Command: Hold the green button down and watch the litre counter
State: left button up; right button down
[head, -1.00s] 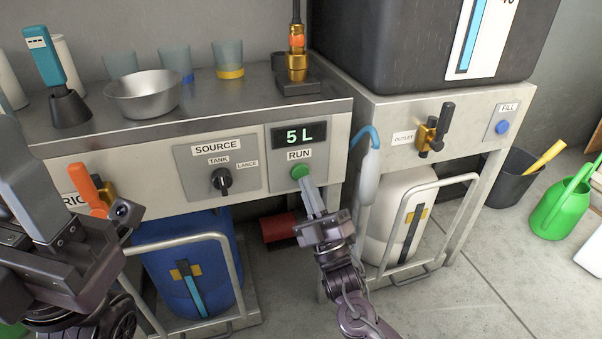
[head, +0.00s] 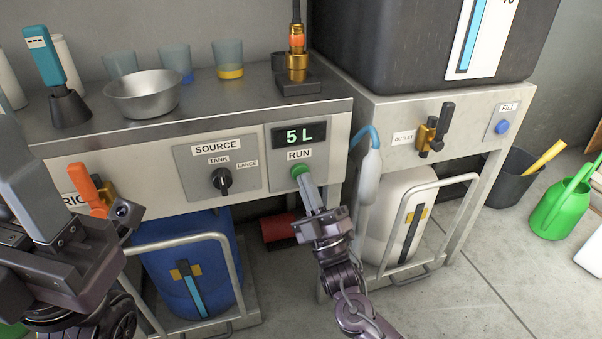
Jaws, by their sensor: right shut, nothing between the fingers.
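The green button (head: 298,170) sits under the RUN label on the front panel of the steel bench. The litre counter (head: 299,136) above it reads 5 L. My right gripper (head: 305,182) is shut and empty, its fingertips at the button's lower edge and seemingly touching it. Whether the button is pressed in is hard to tell, as the fingers cover part of it. My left gripper (head: 25,190) is at the left edge, in front of the bench and away from the button; its fingertips are not clearly shown.
A black source selector knob (head: 222,181) is left of the button. An orange-handled valve (head: 92,196) is near my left gripper. A blue drum (head: 185,265) and a white drum (head: 400,215) stand below.

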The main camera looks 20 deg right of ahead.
jog(key=shift+w, duration=0.5)
dwell(0.3)
jog(key=shift+s, duration=0.15)
dwell(6.0)
jog(key=shift+s+p, duration=0.5)
jog(key=shift+s, duration=0.35)
